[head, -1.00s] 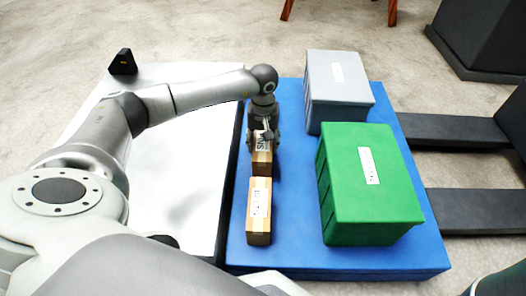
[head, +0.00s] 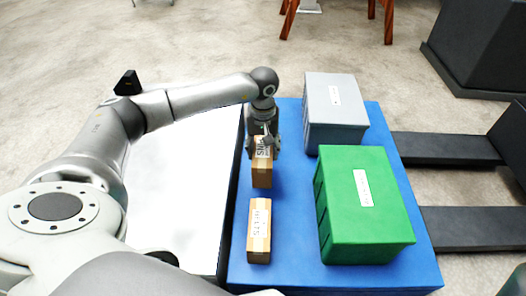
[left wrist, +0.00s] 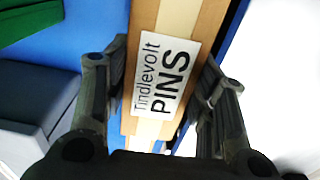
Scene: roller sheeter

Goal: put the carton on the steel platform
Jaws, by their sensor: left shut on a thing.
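My left gripper (head: 264,140) is shut on a brown carton (head: 262,177) and holds it from above, seemingly a little above the blue platform (head: 300,279). In the left wrist view the carton (left wrist: 191,20) lies between the two fingers (left wrist: 160,95), with a white label reading "Tindlevolt PINS". A second brown carton (head: 259,232) stands on the blue platform, nearer to me than the held one. The pale, shiny steel platform (head: 190,190) lies directly left of the blue one, and its visible top is bare. My right gripper is not in view.
A green bin (head: 365,205) and a grey bin (head: 335,110) stand on the right of the blue platform. A small black block (head: 128,83) is at the steel platform's far left corner. Dark fork-like bars (head: 475,228) lie to the right.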

